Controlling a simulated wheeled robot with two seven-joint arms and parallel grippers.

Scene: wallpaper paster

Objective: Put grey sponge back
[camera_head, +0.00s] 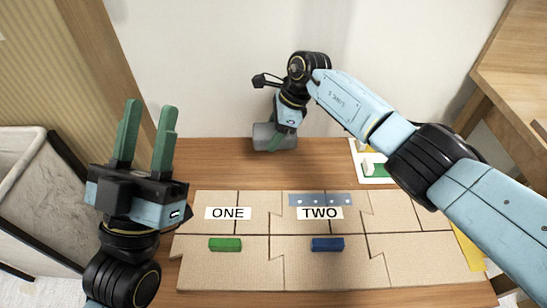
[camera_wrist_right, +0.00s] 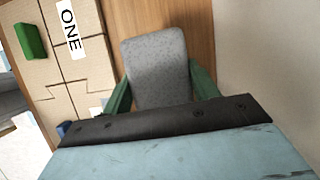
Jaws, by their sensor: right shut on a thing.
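The grey sponge (camera_wrist_right: 157,66) sits between the two green fingers of my right gripper (camera_wrist_right: 160,95) in the right wrist view. In the head view the grey sponge (camera_head: 264,136) is at the back of the wooden table, close to the wall, with my right gripper (camera_head: 278,141) on it. The right gripper is shut on it, and partly hides it. I cannot tell whether the sponge touches the table. My left gripper (camera_head: 146,135) is open and empty, with fingers pointing up, left of the table.
Cardboard pieces labelled ONE and TWO cover the table (camera_head: 205,165) front. A green block (camera_head: 225,244) and a blue block (camera_head: 328,244) lie on them. A grey-blue strip (camera_head: 320,199) lies above TWO. A white tray with green (camera_head: 375,172) is at right, partly behind my arm. A bin (camera_head: 40,200) stands left.

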